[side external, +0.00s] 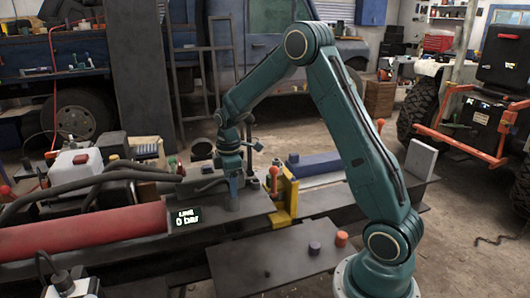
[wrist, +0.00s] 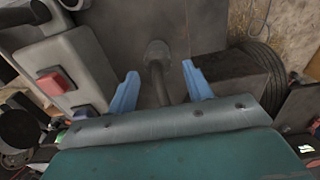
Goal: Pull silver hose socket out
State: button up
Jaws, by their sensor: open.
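My gripper (side external: 233,190) points down over the log splitter's dark beam, behind the pressure display. In the wrist view its two blue fingers (wrist: 160,70) are open and apart. A dark grey hose or pipe (wrist: 157,82) runs between the fingers to a rounded grey fitting (wrist: 157,52) on a flat dark plate. This fitting may be the silver hose socket; its colour looks dull grey here. The fingers stand on either side of the hose, and I see no clear contact. In the side view a grey hose (side external: 208,184) reaches the gripper, which hides its end.
The display (side external: 186,217) reads 0 bar. A red cylinder (side external: 85,232) lies left, and a yellow bracket (side external: 285,197) stands right of the gripper. A box with red button (wrist: 53,80) is left.

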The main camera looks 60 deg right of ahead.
aim_at(232, 202)
jog(key=shift+w+d+f, duration=0.15)
jog(key=shift+f, duration=2.35)
jog(key=shift+c, duration=0.2)
jog(key=c, duration=1)
